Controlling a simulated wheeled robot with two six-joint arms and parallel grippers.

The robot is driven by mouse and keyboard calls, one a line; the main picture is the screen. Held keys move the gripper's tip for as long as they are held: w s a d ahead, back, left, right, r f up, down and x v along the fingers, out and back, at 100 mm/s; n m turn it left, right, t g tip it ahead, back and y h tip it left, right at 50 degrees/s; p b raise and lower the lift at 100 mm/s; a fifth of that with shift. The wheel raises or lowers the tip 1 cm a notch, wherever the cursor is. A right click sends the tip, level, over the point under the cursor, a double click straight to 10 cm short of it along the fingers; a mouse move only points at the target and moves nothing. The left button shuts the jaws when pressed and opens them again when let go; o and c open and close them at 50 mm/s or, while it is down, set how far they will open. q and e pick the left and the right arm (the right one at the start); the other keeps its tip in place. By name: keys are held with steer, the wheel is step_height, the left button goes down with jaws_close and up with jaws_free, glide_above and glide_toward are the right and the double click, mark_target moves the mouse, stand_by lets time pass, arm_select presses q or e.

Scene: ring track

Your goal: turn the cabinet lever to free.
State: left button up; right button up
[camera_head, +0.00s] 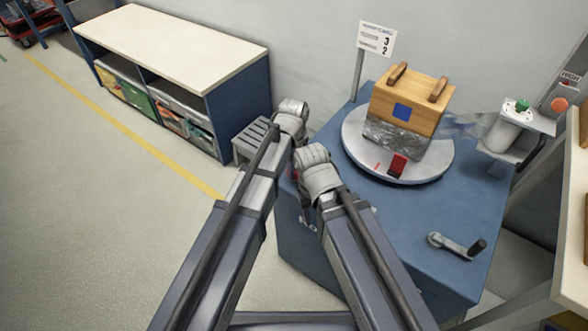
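The blue cabinet (430,215) stands right of centre. On its side, just under my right forearm, a small pale metal fitting (308,226) shows in part; I cannot tell whether it is the lever, or its setting. A small reddish spot (290,172) shows between my two arms. My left gripper (291,121) is at the cabinet's left edge, its fingers not clear. My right arm ends (315,168) over the cabinet's near left corner; its fingers are hidden. A crank with a dark handle (455,244) lies on the cabinet top.
A round turntable (358,157) on the cabinet carries a wooden box with a foil-like lower part (409,112). A sign (376,39) stands behind it. A grey device (511,130) is at right. A low shelf unit (170,50) is at left. The floor at left is clear.

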arm_select(q)
steer(key=o, duration=0.4)
steer(key=shift+r, duration=0.15)
step_height(320, 180, up, 8)
steer(key=p, duration=0.8)
steer(key=shift+f, duration=0.2)
